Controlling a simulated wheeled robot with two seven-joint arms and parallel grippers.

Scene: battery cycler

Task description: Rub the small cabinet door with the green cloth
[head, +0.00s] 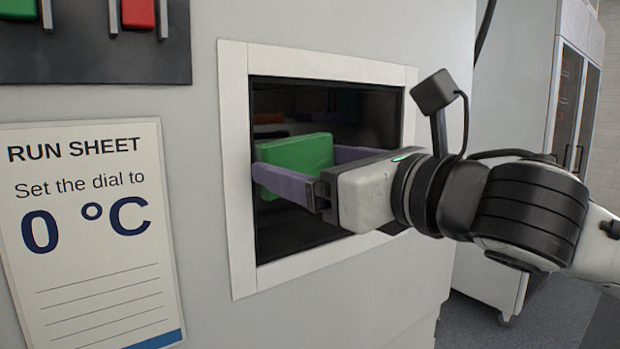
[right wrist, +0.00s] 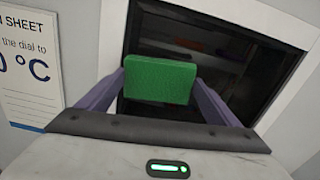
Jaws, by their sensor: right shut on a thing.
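The green cloth (head: 300,154) looks like a flat, upright green block. My right gripper (head: 297,164) is shut on it, with a purple finger at each side. The cloth also shows between the fingers in the right wrist view (right wrist: 160,80). The small cabinet door (head: 290,232) is a dark, glossy panel inside a white frame, and it also shows in the right wrist view (right wrist: 215,40). The cloth is in front of the door's left-middle part. I cannot tell whether it touches the door. The gripper and arm hide part of the door's right side. My left gripper is not in view.
A run sheet (head: 90,250) reading "Set the dial to 0 °C" is on the cabinet front, left of the door. A dark panel (head: 95,65) with red and green parts is above it. A tall glass-doored cabinet (head: 560,110) stands at the right.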

